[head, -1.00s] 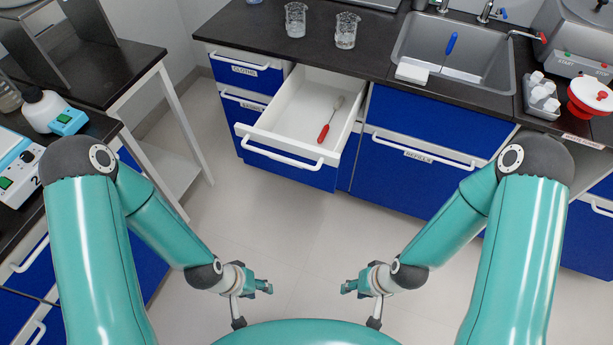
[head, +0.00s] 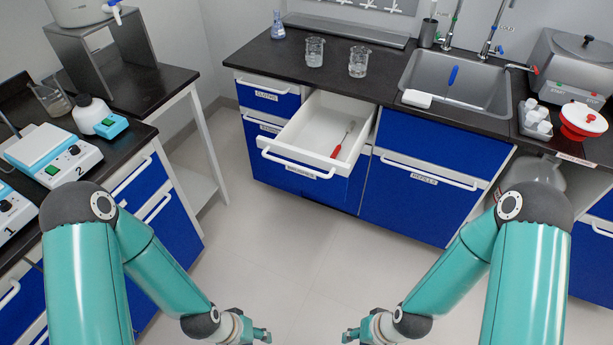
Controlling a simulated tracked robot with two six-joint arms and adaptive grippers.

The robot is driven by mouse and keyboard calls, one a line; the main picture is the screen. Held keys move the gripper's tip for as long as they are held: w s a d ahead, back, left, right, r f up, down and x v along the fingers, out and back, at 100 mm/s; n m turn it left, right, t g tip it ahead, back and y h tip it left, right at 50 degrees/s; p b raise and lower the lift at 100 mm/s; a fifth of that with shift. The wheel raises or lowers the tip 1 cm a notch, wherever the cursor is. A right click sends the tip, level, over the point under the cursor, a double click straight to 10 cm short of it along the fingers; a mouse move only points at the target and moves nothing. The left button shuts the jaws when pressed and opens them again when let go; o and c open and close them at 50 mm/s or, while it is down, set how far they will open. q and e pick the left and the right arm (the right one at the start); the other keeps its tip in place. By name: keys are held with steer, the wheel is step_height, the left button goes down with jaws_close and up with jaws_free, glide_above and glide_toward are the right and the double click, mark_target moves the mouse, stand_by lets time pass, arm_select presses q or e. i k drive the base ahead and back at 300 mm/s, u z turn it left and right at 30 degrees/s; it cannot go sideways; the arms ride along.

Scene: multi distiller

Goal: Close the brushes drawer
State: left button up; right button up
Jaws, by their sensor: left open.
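The open drawer (head: 296,170) sticks out of the blue cabinet under the counter, with a white front bar handle. A label sits on its front, too small to read surely. A brush with a red handle (head: 337,152) lies inside it. My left gripper (head: 262,336) is open and empty at the bottom edge, well in front of the drawer and apart from it. My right gripper (head: 350,336) is at the bottom edge too, also apart from the drawer. The lower parts of both grippers are cut off by the frame.
Closed drawers (head: 268,96) are left of the open one, and a wide cabinet front (head: 415,190) is on its right. Beakers (head: 314,52) and a sink (head: 455,85) are on the counter. A side bench (head: 105,140) stands at left. The floor (head: 290,255) between is clear.

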mark_target(299, 157)
steer(key=u, duration=0.15)
steer(key=i, duration=0.95)
steer(key=z, duration=0.75)
steer(key=k, duration=1.3)
steer(key=u, duration=0.4)
steer(key=i, duration=0.8)
